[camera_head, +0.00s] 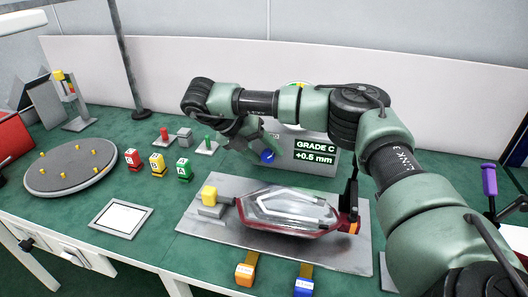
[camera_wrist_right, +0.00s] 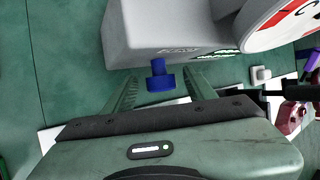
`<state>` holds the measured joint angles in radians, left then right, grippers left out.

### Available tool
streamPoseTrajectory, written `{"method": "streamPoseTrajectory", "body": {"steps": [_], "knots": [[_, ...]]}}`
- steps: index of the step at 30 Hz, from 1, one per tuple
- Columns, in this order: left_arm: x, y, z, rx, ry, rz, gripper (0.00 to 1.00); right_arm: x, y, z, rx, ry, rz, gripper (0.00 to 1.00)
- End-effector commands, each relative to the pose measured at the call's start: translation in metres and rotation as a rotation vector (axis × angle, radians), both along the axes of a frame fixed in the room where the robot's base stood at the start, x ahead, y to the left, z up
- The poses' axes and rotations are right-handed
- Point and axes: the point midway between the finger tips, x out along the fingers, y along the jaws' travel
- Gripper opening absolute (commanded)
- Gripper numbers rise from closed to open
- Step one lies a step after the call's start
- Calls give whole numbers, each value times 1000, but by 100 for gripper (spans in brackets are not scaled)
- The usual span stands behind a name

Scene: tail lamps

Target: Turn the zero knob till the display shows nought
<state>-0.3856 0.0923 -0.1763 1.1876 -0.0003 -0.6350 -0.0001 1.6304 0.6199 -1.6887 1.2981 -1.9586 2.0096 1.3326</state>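The blue zero knob (camera_head: 267,155) sticks out of the front of the grey gauge housing (camera_head: 325,171), low on its left part. The display (camera_head: 315,152) on the housing's front reads "GRADE C" and "+0.5 mm" in pale green. My right gripper (camera_head: 257,149) is at the knob. In the wrist view its fingers are open, one on each side of the blue knob (camera_wrist_right: 159,76), with gaps between the fingers and the knob. My left gripper is not in view.
A red tail lamp (camera_head: 290,210) lies on a grey plate (camera_head: 200,241) in front of the housing. A round turntable (camera_head: 72,180) with yellow pegs stands at the left. Red, yellow and green lettered blocks (camera_head: 157,165) stand between them. My right arm covers the table's right side.

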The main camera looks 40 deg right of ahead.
Motion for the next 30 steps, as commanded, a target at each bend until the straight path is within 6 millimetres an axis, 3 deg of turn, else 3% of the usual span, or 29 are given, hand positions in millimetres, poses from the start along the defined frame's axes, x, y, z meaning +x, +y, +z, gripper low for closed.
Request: {"method": "streamPoseTrajectory", "body": {"steps": [8,10,21,30], "knots": [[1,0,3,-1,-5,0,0,2,5,7,-1,-2,1,56],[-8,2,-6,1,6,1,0,3,11,12,-1,-1,3,56],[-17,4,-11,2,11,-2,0,19,91,10,-1,-1,3,56],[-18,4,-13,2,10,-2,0,25,123,9,0,0,0,56]]}}
